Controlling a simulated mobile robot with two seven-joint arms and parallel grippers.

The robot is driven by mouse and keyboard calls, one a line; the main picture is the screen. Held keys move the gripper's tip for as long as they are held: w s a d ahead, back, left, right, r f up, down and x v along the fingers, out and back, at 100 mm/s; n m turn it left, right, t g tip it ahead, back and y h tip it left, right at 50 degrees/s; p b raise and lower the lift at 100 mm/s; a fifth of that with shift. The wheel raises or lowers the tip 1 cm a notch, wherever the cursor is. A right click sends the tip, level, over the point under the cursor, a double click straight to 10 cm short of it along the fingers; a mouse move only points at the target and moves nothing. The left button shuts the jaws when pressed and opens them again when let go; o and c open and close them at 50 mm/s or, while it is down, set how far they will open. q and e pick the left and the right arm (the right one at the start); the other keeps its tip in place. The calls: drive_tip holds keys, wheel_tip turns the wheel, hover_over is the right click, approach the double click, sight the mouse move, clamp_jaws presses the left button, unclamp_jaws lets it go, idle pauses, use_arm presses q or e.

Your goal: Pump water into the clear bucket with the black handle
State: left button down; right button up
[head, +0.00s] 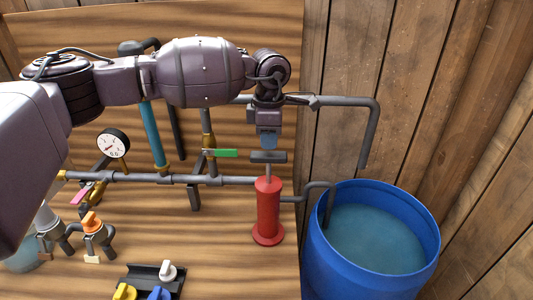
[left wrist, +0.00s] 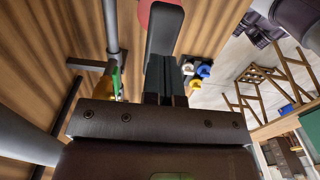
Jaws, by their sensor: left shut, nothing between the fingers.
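A red hand pump (head: 268,210) stands upright on the wooden bench. Its dark T-shaped handle (head: 281,158) sits on a short rod above the red body. My left gripper (head: 268,146) is shut with nothing in it, pointing down just above the handle; I cannot tell whether it touches. In the left wrist view its dark fingers (left wrist: 166,80) are together, and part of the red pump (left wrist: 146,12) shows beyond them. A clear vessel (head: 25,258) at the lower left is partly hidden by my left arm; its handle is not discernible. My right gripper is out of view.
A blue barrel (head: 423,232) of water stands right of the bench, with the pump's pipe reaching into it. A green-handled valve (head: 226,153), pressure gauge (head: 113,143), orange tap (head: 91,222) and a black holder (head: 143,279) with coloured taps are to the left.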

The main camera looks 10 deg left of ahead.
sight(269, 154)
use_arm(q)
drive_tip(key=shift+f+b, duration=0.7)
drive_tip(key=shift+f, duration=0.85)
drive_tip(key=shift+f+b, duration=0.75)
drive_tip(key=shift+f, duration=1.05)
drive_tip(key=shift+r+p, duration=1.05)
drive_tip(key=shift+r, duration=1.35)
wheel_tip(269, 154, up, 2)
drive_tip(key=shift+p, duration=0.45)
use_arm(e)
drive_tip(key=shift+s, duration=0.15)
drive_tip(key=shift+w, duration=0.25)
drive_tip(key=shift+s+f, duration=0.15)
